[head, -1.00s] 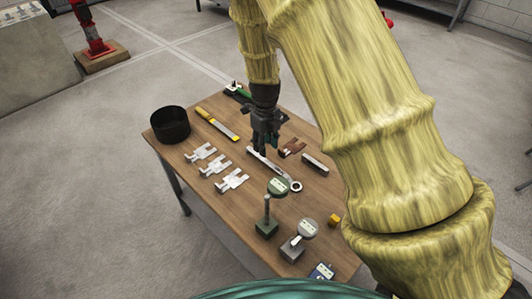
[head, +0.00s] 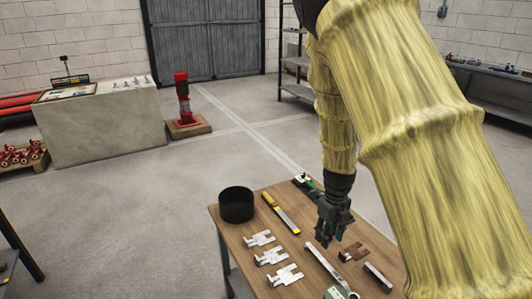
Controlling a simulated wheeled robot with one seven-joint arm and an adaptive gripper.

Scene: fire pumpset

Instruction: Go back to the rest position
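My gripper (head: 332,240) hangs pointing down at the end of my yellow-sleeved arm, above the far middle part of the wooden table (head: 240,250). Its dark fingers look apart, and I see nothing held between them. The exact height above the table is hard to tell.
The table also holds a black bowl (head: 237,205), a yellow-handled file (head: 280,212), several silver clamp-like parts (head: 270,257) and a grey bar (head: 378,276). A red pump (head: 183,100) and a concrete block (head: 100,128) stand behind. The floor between is clear.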

